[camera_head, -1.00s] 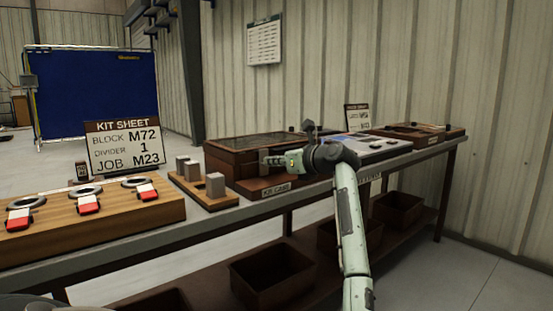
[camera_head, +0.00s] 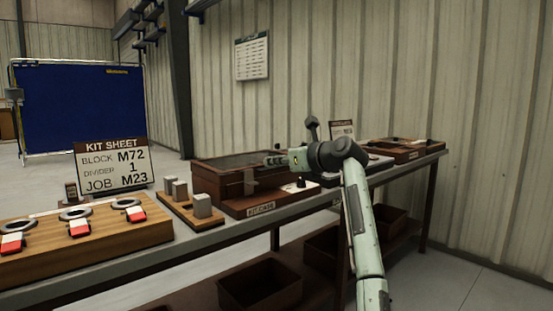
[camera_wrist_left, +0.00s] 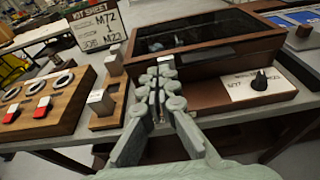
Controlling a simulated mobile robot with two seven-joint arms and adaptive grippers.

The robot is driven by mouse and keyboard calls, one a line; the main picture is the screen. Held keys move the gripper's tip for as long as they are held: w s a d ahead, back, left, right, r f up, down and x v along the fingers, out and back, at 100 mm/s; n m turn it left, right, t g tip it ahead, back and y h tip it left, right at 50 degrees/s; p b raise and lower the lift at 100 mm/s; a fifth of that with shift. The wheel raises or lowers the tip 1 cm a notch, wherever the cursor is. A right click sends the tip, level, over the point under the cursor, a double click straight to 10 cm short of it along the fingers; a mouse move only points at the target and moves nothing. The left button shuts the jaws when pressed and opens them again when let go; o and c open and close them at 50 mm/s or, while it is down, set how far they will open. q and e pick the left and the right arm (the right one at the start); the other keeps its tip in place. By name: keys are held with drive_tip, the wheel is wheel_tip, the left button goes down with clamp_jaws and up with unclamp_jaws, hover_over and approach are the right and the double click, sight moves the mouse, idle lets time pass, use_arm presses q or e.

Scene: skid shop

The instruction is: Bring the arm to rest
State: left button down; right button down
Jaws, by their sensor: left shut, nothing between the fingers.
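My left gripper (camera_head: 272,160) is shut and empty in the head view, in front of the dark wooden kit case (camera_head: 262,208) and pointing left. In the left wrist view its closed fingers (camera_wrist_left: 163,85) show in front of the same case (camera_wrist_left: 208,97), which has a glass-topped lid that is down. I cannot tell whether the fingers touch the case. My left arm rises from the lower right of the head view and bends at the wrist. My right gripper is not in view.
A bench (camera_head: 215,231) carries a wooden block with rings and red-white tags (camera_head: 131,233), a small rack of grey blocks (camera_head: 186,207), and a kit sheet sign (camera_head: 112,165). A black knob (camera_wrist_left: 260,82) sits on the case's white plate. Bins (camera_head: 258,283) stand below.

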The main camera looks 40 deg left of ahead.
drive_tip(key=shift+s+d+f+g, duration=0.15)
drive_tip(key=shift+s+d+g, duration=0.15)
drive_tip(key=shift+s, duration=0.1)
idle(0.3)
